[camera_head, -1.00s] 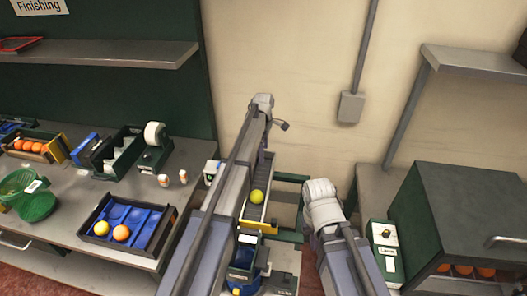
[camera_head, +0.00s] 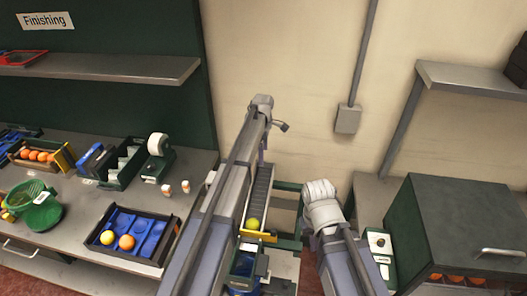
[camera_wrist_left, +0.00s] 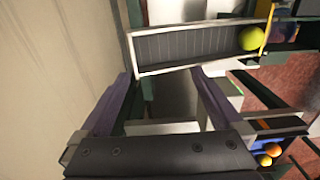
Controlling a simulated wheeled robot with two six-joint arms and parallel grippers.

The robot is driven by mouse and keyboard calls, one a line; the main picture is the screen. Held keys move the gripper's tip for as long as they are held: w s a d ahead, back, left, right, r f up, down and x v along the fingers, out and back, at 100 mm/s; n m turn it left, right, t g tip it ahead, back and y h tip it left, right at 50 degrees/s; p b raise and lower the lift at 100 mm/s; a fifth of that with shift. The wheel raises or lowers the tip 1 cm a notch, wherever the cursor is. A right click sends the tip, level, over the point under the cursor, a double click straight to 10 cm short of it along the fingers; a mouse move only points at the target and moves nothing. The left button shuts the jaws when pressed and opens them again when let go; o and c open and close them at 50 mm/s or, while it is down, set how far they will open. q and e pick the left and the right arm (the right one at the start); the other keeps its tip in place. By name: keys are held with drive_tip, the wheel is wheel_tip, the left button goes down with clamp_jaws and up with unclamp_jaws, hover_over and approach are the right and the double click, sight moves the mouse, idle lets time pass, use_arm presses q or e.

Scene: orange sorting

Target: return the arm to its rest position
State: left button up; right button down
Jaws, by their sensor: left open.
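My left arm (camera_head: 222,205) reaches up and forward through the middle of the head view, mostly hiding its own gripper. In the left wrist view my left gripper (camera_wrist_left: 162,76) is open, with nothing between its two purple fingers. It is beside a grey ribbed chute (camera_wrist_left: 190,45), also seen in the head view (camera_head: 262,190). A yellow-green ball (camera_head: 253,223) lies near the chute's yellow end; it also shows in the wrist view (camera_wrist_left: 251,38). My right arm (camera_head: 323,212) is folded at lower right; its gripper does not show.
A blue-lined tray (camera_head: 152,228) holding a yellow and an orange ball is on the left bench, with a crate of oranges (camera_head: 37,156) and green dishes (camera_head: 42,212). A dark green cabinet (camera_head: 440,225) stands right. A shelf (camera_head: 100,68) overhangs the bench.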

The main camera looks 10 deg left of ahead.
use_arm(q)
drive_tip(key=s+m, duration=1.8)
drive_tip(key=s, duration=1.4)
drive_tip(key=s+d+f+m+y+b, duration=0.1)
drive_tip(key=s+d+f+m+b, duration=0.2)
drive_tip(key=d+f+b, duration=0.4)
drive_tip(key=s+d, duration=0.1)
drive_tip(key=d, duration=0.2)
drive_tip(key=shift+s+m, duration=0.2)
drive_tip(key=shift+m, duration=0.2)
